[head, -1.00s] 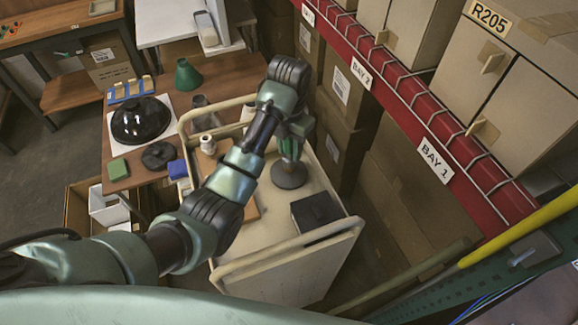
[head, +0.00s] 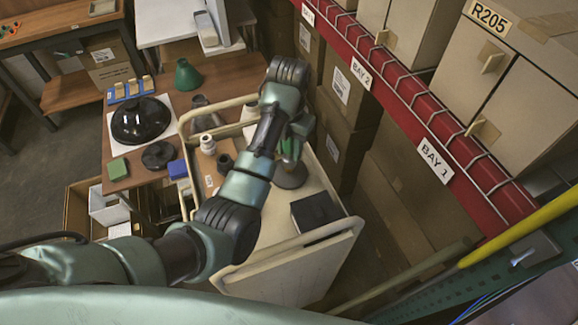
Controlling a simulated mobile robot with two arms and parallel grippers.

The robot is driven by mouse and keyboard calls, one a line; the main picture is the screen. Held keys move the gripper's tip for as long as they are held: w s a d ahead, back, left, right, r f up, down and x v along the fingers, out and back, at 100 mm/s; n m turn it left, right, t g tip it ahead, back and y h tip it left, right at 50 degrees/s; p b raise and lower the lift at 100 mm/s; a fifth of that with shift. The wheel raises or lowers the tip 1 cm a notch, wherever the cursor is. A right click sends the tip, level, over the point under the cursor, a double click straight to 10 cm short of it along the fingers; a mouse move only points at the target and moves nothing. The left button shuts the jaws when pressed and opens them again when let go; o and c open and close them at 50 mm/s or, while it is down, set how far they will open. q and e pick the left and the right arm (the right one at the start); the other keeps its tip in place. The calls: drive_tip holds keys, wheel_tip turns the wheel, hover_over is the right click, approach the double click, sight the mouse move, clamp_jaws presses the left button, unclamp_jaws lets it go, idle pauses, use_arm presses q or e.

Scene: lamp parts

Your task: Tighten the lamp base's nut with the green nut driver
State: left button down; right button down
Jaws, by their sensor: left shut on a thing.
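My left gripper (head: 297,133) is over the cart, pointing down, and partly hidden by my own forearm. It is shut on the green nut driver (head: 291,149), of which only a short green part shows. The lamp base (head: 292,177) is a dark round disc standing on the cart directly below the driver. Its nut is hidden, and I cannot tell whether the driver touches it. My right gripper is not in view.
The cream cart (head: 275,265) also holds a dark box (head: 316,212), a white spool (head: 207,143) and a dark cylinder (head: 225,162). A black dome (head: 141,120) and a green cone (head: 187,75) stand on the wooden table. The red rack beam (head: 400,95) borders the right.

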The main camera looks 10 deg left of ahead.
use_arm(q)
drive_tip(key=shift+f, duration=1.2)
idle(0.9)
idle(0.4)
drive_tip(key=m, duration=0.3)
drive_tip(key=shift+d, duration=0.15)
drive_tip(key=shift+m, duration=0.3)
drive_tip(key=shift+f+m, duration=0.1)
drive_tip(key=shift+m, duration=1.6)
drive_tip(key=shift+m, duration=1.7)
